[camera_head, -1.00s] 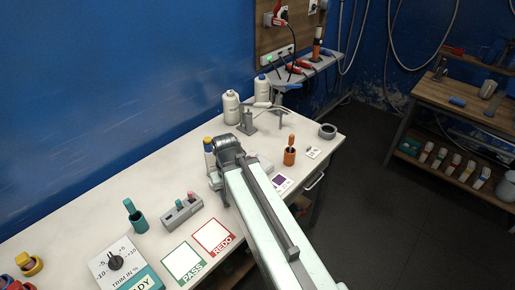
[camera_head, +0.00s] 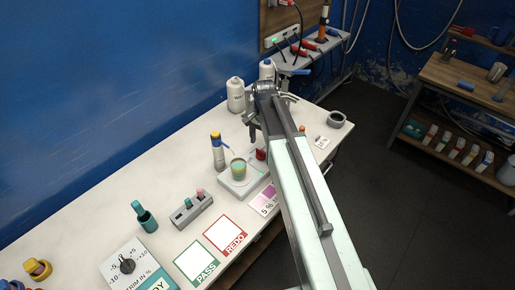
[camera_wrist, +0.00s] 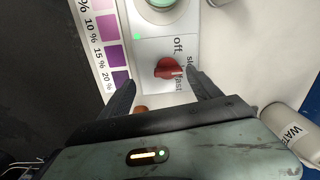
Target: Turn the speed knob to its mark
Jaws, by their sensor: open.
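The red speed knob (camera_wrist: 168,68) sits on the white stirrer panel in the wrist view, with the words off, slow and fast printed beside it. Its bar lies roughly sideways in the picture; which mark it points at is hard to tell. In the head view the knob (camera_head: 261,154) shows small at the stirrer's right end, partly beside my arm. The stirrer (camera_head: 238,190) carries a beaker with greenish contents (camera_head: 238,168). My gripper (camera_wrist: 162,78) is open and empty, with one dark finger on each side of the knob in the picture, apart from it.
A purple colour card (camera_wrist: 110,50) lies beside the stirrer. A white bottle (camera_wrist: 291,124) lies toward the right in the wrist view. PASS (camera_head: 196,262) and REDO (camera_head: 225,234) squares lie in front.

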